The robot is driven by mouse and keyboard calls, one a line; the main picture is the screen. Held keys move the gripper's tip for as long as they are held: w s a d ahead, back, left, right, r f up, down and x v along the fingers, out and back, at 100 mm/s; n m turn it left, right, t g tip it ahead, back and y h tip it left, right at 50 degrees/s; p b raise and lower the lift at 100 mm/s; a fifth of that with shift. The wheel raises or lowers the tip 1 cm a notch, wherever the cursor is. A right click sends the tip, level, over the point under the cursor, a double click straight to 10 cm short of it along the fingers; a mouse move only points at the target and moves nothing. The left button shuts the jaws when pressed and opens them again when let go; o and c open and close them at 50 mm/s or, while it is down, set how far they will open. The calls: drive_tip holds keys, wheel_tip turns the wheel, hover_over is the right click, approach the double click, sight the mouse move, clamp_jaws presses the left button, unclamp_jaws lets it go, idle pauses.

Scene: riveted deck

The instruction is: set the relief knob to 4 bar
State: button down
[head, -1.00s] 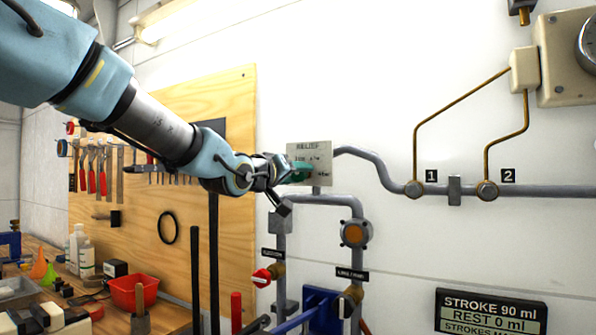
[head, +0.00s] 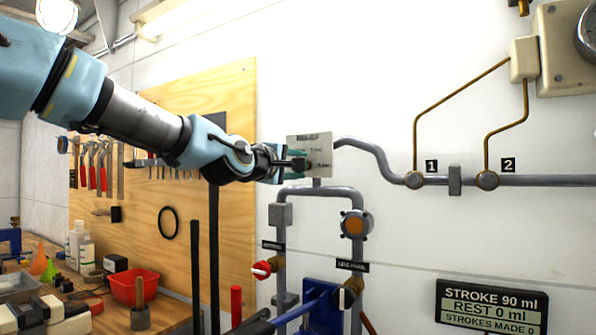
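The relief plate (head: 321,146) is a pale panel on the white wall, with small lettering too blurred to read. The green relief knob is mostly hidden behind my gripper; only a sliver of teal shows, so its pointer setting cannot be read. My gripper (head: 301,164) is at the front of the plate, over the knob's place. Its dark fingers point right, toward the plate. I cannot tell whether they are open, shut or touching the knob.
Grey pipes (head: 385,172) run right from the plate past ports 1 and 2. Below are a red-handled valve (head: 262,269) and another valve (head: 347,297). A cluttered bench stands at the left.

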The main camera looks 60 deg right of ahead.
drive_tip(key=shift+n, duration=0.5)
drive_tip(key=shift+c, duration=1.9)
unclamp_jaws()
drive_tip(key=shift+a+b, duration=0.15)
drive_tip(key=shift+b, duration=0.15)
drive_tip(key=a+b, duration=0.3)
drive_tip(key=a, duration=0.7)
drive_tip(key=shift+a, duration=0.3)
